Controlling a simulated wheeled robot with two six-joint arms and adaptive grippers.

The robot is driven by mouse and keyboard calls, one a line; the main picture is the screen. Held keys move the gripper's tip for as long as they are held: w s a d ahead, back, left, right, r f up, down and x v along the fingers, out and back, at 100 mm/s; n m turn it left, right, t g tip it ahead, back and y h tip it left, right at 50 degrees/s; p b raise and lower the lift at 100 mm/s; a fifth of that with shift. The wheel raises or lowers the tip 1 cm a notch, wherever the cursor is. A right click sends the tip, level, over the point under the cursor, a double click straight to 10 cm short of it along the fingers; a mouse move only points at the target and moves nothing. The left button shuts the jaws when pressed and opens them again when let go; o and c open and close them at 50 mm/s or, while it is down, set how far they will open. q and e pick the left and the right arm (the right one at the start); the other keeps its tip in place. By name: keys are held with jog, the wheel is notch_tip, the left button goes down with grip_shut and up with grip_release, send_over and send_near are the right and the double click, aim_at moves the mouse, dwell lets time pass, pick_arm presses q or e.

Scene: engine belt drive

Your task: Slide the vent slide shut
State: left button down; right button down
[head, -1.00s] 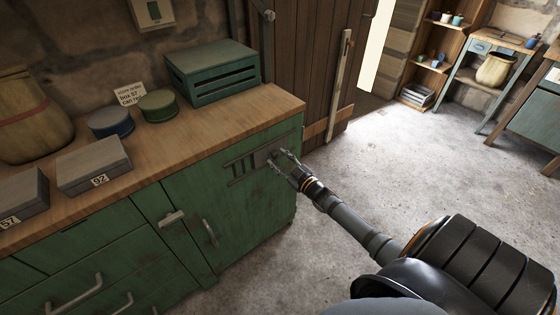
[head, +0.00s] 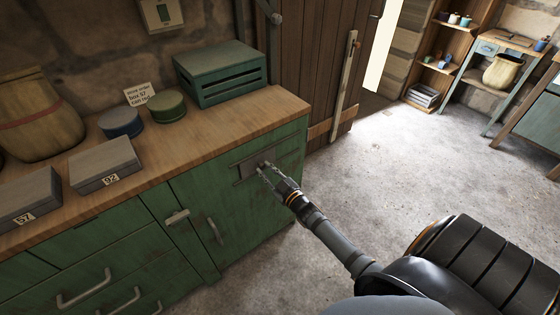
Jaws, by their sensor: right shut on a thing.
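The vent slide (head: 248,169) is a small grey plate in a long rail frame high on the green cabinet's front, below the worktop's right end. It sits toward the left part of its frame, and no dark vent slots show beside it. My right gripper (head: 266,168) reaches in from the lower right and is shut at the slide's right part, on what seems to be its small knob. The fingers mostly hide the knob. My left gripper is not in view.
The wooden worktop (head: 207,140) above holds a green slatted box (head: 220,75), round tins, grey boxes and a sack. Cabinet handles (head: 215,231) stick out below and left of the slide. The concrete floor (head: 390,180) to the right is clear.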

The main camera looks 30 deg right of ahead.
jog(key=shift+s+a, duration=0.1)
jog(key=shift+a, duration=1.1)
jog(key=shift+f, duration=0.1)
jog(key=c, duration=1.6)
grip_release()
jog(key=shift+c, duration=0.2)
jog(key=o, duration=0.5)
jog(key=shift+a, duration=0.2)
jog(key=shift+d, duration=0.1)
